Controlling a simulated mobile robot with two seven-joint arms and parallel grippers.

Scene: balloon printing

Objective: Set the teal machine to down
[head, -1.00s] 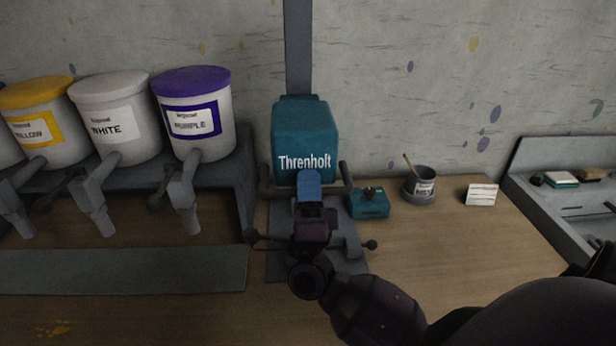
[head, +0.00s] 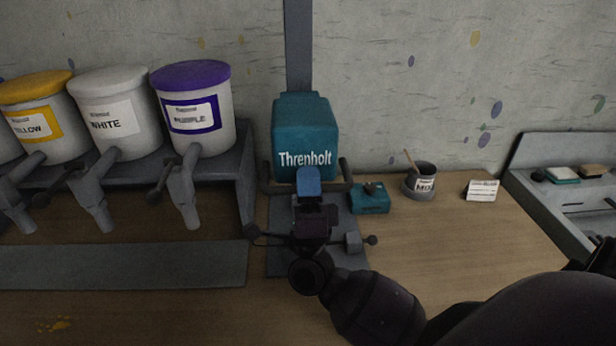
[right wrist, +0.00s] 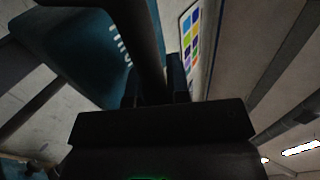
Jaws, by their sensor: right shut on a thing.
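The teal machine (head: 305,125), lettered "Threnholt", stands at the wall in front of a grey column, over a grey base plate (head: 285,262). A dark bar handle (head: 345,173) shows on its front at both sides of my gripper. My right gripper (head: 308,182) is in front of the machine's lower face and is shut on this handle. In the right wrist view the dark handle (right wrist: 145,45) runs down between the fingers (right wrist: 155,95), with the teal housing (right wrist: 90,50) close to the left. The gripper hides the middle of the handle. My left gripper is not in view.
A small teal box (head: 370,200) with a dark knob sits right of the machine. A grey pot (head: 420,184) with a stick and a white card (head: 482,190) stand further right. Paint buckets with spouts, including the purple-lidded one (head: 200,125), line the left.

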